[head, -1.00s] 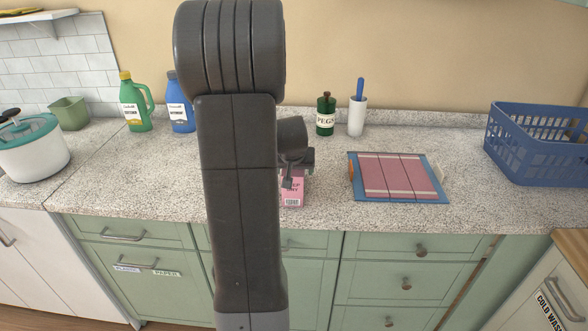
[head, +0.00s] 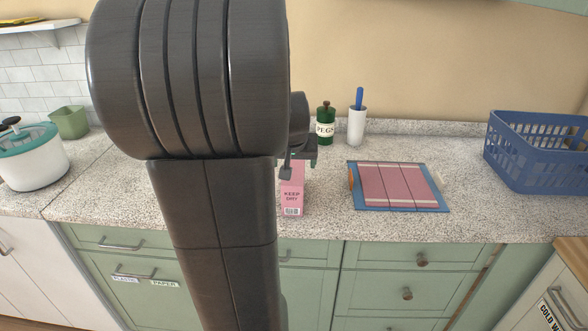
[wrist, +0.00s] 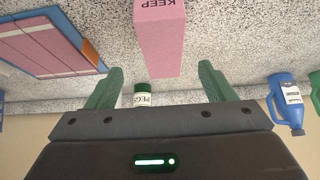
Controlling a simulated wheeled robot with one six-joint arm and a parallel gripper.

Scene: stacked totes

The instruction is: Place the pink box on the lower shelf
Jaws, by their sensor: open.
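The pink box (head: 292,193), marked "KEEP DRY", stands upright on the speckled counter, partly hidden at its upper end by my gripper. It also shows at the top centre of the wrist view (wrist: 160,38). My gripper (head: 300,163) is at the box's upper end in the head view. In the wrist view its green fingers (wrist: 161,68) are spread wide, with the box between and beyond them and nothing held. A white shelf (head: 45,17) is cut off at the upper left; I cannot tell whether it is the lower shelf.
A blue tray (head: 356,200) with pink panels lies right of the box. A green PEGS bottle (head: 325,124) and white cup (head: 357,128) stand behind. A blue basket (head: 540,160) is far right, a white pot (head: 35,162) far left. My arm hides the counter's left middle.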

